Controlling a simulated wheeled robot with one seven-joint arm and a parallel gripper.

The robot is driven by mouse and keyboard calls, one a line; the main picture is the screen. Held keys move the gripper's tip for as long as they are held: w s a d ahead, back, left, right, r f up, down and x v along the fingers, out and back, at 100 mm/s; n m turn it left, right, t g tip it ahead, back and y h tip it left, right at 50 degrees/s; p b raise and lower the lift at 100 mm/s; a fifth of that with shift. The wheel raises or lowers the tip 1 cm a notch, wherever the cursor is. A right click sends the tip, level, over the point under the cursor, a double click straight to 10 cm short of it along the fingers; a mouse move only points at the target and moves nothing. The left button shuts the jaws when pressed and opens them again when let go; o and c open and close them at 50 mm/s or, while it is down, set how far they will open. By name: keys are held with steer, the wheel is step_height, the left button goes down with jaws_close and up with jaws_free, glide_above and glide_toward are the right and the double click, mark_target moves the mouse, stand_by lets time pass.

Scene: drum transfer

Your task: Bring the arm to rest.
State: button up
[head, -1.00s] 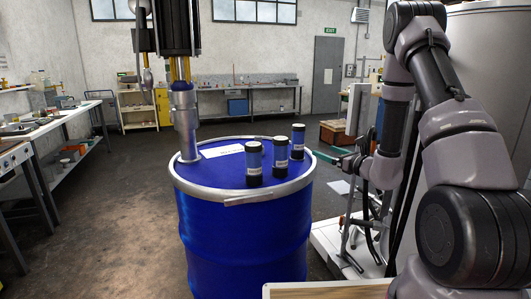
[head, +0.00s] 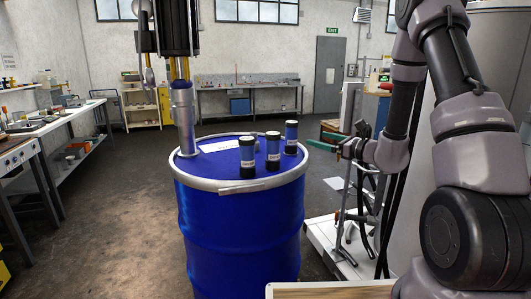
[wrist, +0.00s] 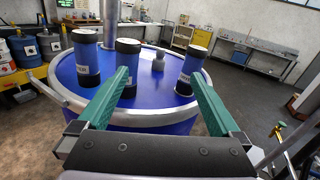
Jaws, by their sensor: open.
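My gripper (head: 316,133) is at the right of the blue drum (head: 238,232) in the head view, with its green fingers apart and pointing toward the drum. In the wrist view my gripper (wrist: 158,76) is open, with nothing held between the fingers. Three dark-capped blue jars stand upright on the drum top: a left jar (head: 247,158), a middle jar (head: 272,150) and a right jar (head: 291,138). All three show beyond the fingers in the wrist view, apart from each other. The fingers overlap the jars' lower parts in that picture; contact cannot be told.
A metal pipe (head: 184,118) stands down onto the drum top at the left, beside a white label (head: 220,145). Benches line the left side and back wall. A white platform (head: 335,240) lies right of the drum. Open floor (head: 110,220) lies left of the drum.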

steer(key=s+a+r+n+g, duration=0.45)
steer(key=s+r+n, duration=0.2)
steer(key=s, duration=0.25)
steer(key=s+a+r+n+g, duration=0.3)
steer(key=s+r+n+g, duration=0.3)
steer(key=s, duration=0.3)
steer(key=s+d+r+n+t+h, duration=0.2)
steer(key=s+d+n+h, duration=0.2)
steer(key=s+d+h, duration=0.1)
steer(key=s+d+r+n+t+h, duration=0.3)
steer(key=s+d+n+h, duration=0.2)
steer(key=s+d, duration=0.2)
steer(key=shift+s+d+r+h, duration=0.15)
steer(key=shift+d+r+h, duration=0.25)
steer(key=shift+d, duration=0.2)
